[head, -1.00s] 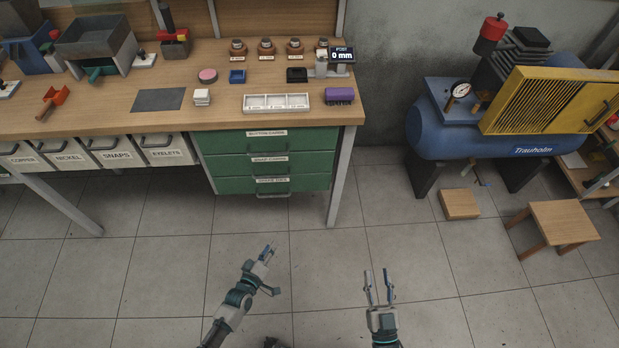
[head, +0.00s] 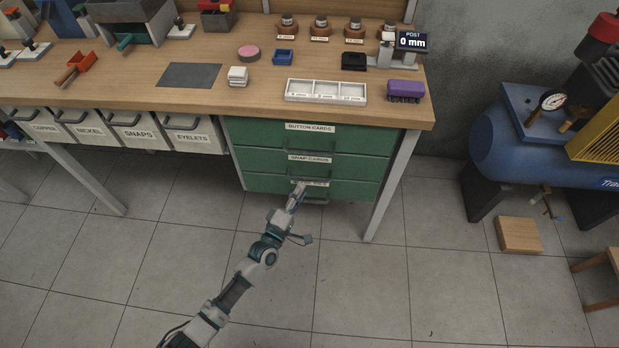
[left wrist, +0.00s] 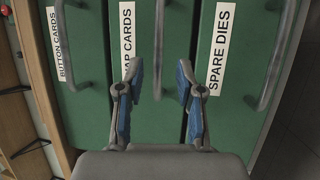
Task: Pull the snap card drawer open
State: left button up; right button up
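The snap card drawer (head: 347,168) is the middle green drawer under the workbench, and its front looks flush with the others. In the left wrist view its front (left wrist: 143,30) carries a label partly covered by a finger. Its bar handle (left wrist: 159,45) shows between my fingertips in that view. My left gripper (head: 298,190) is in front of the drawer stack, over the lower drawer in the head view. In the left wrist view the gripper (left wrist: 160,78) is open, with one finger on each side of the handle; I cannot tell any contact. My right gripper is out of view.
The button cards drawer (head: 345,138) is above and the spare dies drawer (head: 262,182) below, both with bar handles. White bins (head: 190,138) hang to the left. A table leg (head: 385,195) stands right of the drawers. The floor in front is clear.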

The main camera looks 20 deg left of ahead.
aim_at(308, 179)
pick_arm(q)
jog(key=shift+b+x, duration=0.6)
jog(key=shift+x, duration=2.1)
jog(key=shift+d, duration=0.1)
grip_shut()
